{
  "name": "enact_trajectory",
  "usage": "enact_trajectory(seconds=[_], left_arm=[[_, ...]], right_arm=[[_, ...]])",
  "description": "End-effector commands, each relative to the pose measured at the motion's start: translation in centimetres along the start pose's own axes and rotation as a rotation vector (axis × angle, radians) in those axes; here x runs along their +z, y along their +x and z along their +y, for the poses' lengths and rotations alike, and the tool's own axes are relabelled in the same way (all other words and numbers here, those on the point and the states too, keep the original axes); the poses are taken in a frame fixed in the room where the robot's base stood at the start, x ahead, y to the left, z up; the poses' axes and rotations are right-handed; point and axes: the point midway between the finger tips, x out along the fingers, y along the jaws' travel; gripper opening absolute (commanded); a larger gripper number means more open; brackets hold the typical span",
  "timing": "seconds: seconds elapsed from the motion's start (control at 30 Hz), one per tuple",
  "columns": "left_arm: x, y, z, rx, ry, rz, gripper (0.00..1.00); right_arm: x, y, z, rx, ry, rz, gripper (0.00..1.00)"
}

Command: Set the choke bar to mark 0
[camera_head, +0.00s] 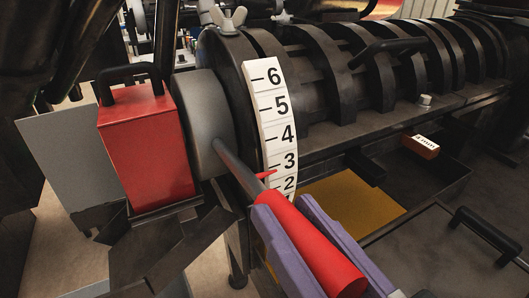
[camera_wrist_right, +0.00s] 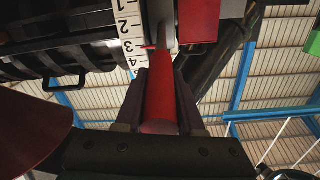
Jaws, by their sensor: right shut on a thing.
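The choke bar is a grey rod (camera_head: 234,166) with a red cylindrical handle (camera_head: 318,246), slanting down and right from the round grey hub. My right gripper (camera_head: 282,207) has its purple fingers on both sides of the handle and is shut on it. The handle also shows in the right wrist view (camera_wrist_right: 160,100) between the fingers. A white curved scale (camera_head: 270,108) shows marks 6 down to 2; lower ones are hidden in the head view. A small red pointer (camera_head: 266,174) sits between 3 and 2 there, and looks level with 3 in the wrist view. My left gripper is not in view.
A red block (camera_head: 147,148) with a black handle stands left of the grey hub (camera_head: 203,112). The dark ribbed press barrel (camera_head: 350,75) runs to the right. A small red block with a white label (camera_head: 420,146) lies at the right. A yellow panel (camera_head: 345,203) lies below.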

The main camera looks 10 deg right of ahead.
Motion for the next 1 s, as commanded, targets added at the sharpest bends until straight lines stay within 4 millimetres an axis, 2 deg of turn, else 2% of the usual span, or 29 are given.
enact_trajectory(seconds=[0.77,0.87,1.0], left_arm=[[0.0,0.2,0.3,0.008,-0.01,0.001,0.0],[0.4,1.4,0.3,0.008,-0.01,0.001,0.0],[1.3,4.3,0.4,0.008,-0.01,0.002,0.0]], right_arm=[[0.2,0.0,0.1,0.0,-0.001,0.002,0.0],[1.1,-0.1,0.2,-0.004,0.0,0.02,0.0],[3.5,-0.2,0.7,-0.016,0.001,0.077,0.0]])
